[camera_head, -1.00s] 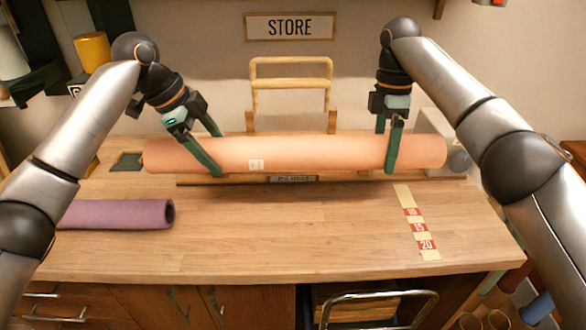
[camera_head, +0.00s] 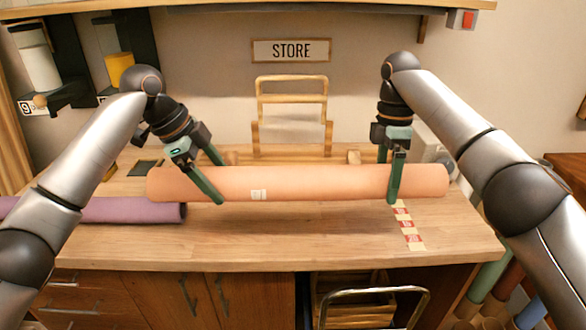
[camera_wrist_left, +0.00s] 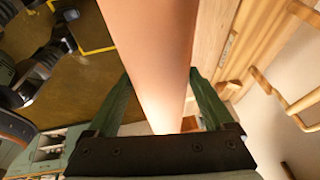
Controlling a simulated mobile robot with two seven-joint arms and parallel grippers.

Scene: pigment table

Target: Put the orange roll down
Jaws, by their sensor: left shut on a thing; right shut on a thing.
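The orange roll (camera_head: 320,184) is a long, pale orange tube with a small white label, lying level across the head view above the worktable (camera_head: 270,235). My left gripper (camera_head: 217,182) is shut on it left of the label. My right gripper (camera_head: 391,182) is shut on it near its right end. In the left wrist view the roll (camera_wrist_left: 152,50) passes between both green fingers. The roll hides part of the tabletop behind it. I cannot tell whether its underside touches the table.
A purple roll (camera_head: 130,210) lies at the table's left. A red-and-cream marked strip (camera_head: 408,230) lies at the right. A wooden frame (camera_head: 291,85) stands behind, under the STORE sign (camera_head: 291,50). The tabletop in front of the orange roll is mostly clear.

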